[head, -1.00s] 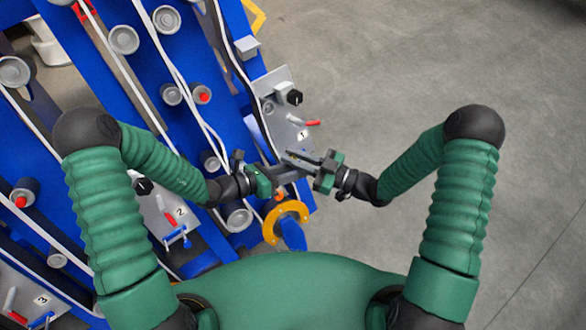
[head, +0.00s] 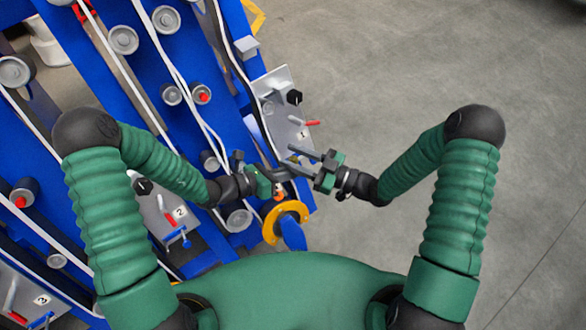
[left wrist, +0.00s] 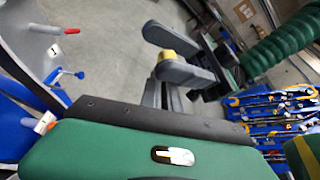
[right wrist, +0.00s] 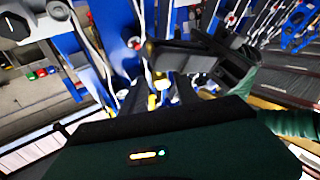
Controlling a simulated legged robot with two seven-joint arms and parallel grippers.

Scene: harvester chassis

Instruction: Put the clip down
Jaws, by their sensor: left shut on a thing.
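My left gripper (head: 277,172) is shut, and its jaws point toward my right gripper, just above the chassis edge. What it holds, taken as the clip, is small and mostly hidden by the dark fingers in the head view. A small yellow piece shows at the fingers in the left wrist view (left wrist: 168,54) and another in the right wrist view (right wrist: 150,48); I cannot tell whether either is the clip. My right gripper (head: 299,160) is open, its two grey fingers spread apart, close to the left gripper's tips.
The blue chassis (head: 190,55) with rollers and white cables fills the left. A grey panel marked 1 (head: 283,112) with a red lever lies behind the grippers. An orange ring on a blue part (head: 271,226) is just below them. Grey floor (head: 400,60) is clear at the right.

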